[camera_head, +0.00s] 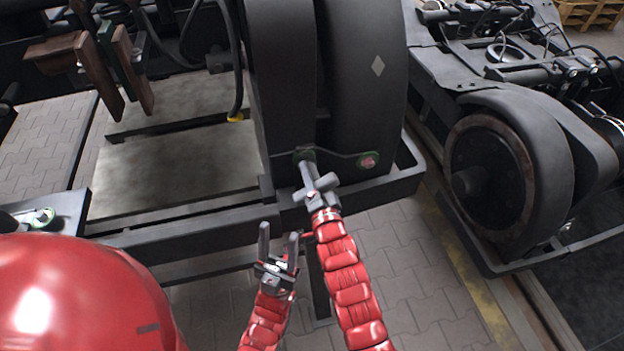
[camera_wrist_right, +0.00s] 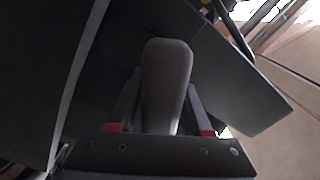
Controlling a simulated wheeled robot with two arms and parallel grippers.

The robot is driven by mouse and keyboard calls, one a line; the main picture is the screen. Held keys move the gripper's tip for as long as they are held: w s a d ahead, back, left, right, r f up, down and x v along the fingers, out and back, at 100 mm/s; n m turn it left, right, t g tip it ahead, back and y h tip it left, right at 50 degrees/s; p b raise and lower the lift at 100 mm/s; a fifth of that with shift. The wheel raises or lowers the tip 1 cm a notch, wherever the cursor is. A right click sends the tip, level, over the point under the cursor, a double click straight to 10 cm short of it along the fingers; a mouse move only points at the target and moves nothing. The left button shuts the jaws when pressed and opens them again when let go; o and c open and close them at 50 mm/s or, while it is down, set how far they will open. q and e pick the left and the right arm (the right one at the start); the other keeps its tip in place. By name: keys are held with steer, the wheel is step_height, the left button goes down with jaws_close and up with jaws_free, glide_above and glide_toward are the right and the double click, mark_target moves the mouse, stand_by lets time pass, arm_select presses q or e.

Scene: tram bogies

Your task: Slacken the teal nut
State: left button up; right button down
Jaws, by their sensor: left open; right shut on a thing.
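A grey cross-handled tool (camera_head: 309,176) reaches up to the low front of the dark bogie. Its upper end meets a dark green round spot (camera_head: 299,154), and it covers most of what is there; I cannot make out a teal nut. My right gripper (camera_head: 319,195) is shut on the tool's handle. In the right wrist view, the grey handle (camera_wrist_right: 166,85) stands between the fingers. My left gripper (camera_head: 279,243) is open and empty, below and left of the tool.
A dark frame rail (camera_head: 180,233) runs below the bogie. Another bogie with a large wheel (camera_head: 487,182) stands at the right. Paved floor (camera_head: 400,255) is open between them.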

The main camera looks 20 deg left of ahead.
steer(key=n+b, duration=0.1)
steer(key=n, duration=0.4)
steer(key=shift+n, duration=0.4)
steer(key=n+b, duration=0.1)
steer(key=n, duration=0.6)
steer(key=shift+b, duration=0.35)
steer(key=shift+r, duration=0.1)
steer(key=v, duration=0.6)
steer(key=shift+d, duration=0.1)
